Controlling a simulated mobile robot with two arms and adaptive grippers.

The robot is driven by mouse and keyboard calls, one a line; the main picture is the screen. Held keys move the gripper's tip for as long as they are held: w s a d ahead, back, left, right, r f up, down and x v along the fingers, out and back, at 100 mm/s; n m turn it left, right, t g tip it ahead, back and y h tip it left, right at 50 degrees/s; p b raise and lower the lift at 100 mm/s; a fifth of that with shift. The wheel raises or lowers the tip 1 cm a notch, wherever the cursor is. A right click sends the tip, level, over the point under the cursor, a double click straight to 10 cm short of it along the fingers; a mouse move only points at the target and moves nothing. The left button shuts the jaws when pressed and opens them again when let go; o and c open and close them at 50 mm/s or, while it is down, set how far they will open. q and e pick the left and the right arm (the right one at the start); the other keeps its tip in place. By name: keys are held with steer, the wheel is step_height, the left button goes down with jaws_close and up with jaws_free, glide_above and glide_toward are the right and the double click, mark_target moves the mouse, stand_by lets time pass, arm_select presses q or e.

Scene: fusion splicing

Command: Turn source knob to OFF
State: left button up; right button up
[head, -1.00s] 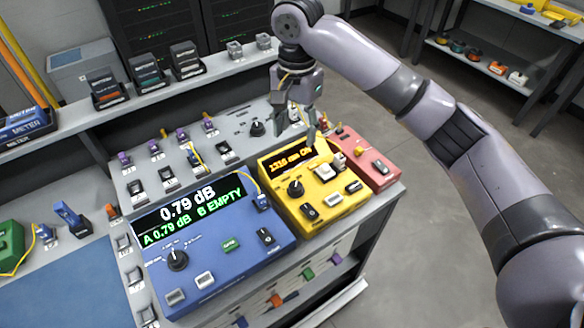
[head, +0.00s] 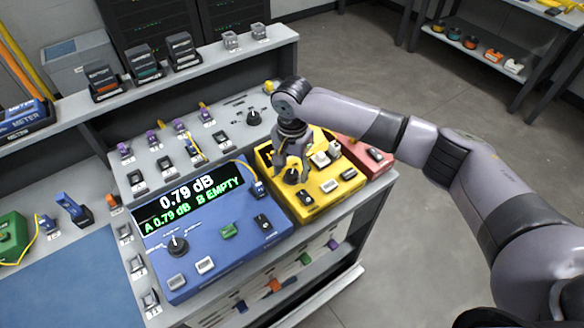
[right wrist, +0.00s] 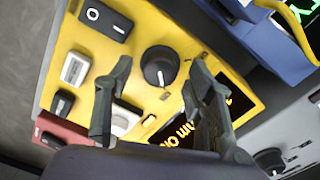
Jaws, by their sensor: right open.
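The yellow source box (head: 325,196) stands right of the blue meter, its display partly hidden by my right gripper. Its round black source knob (head: 291,177) is under the fingers of my right gripper (head: 292,168). In the right wrist view, the knob (right wrist: 159,66) has a white pointer mark and lies between and slightly beyond the two open fingertips (right wrist: 158,70). The gripper is open and empty; I cannot tell whether a finger touches the knob. My left gripper is not in view.
The blue meter (head: 215,262) reads 0.79 dB and has its own black knob (head: 177,246). A red box (head: 375,158) is right of the yellow one. Black and white buttons sit close to the source knob. A yellow cable runs beside the meter's display.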

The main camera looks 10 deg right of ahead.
steer(key=shift+f, duration=0.2)
steer(key=c, duration=1.2)
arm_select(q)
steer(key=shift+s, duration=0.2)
arm_select(e)
steer(key=shift+o, duration=0.2)
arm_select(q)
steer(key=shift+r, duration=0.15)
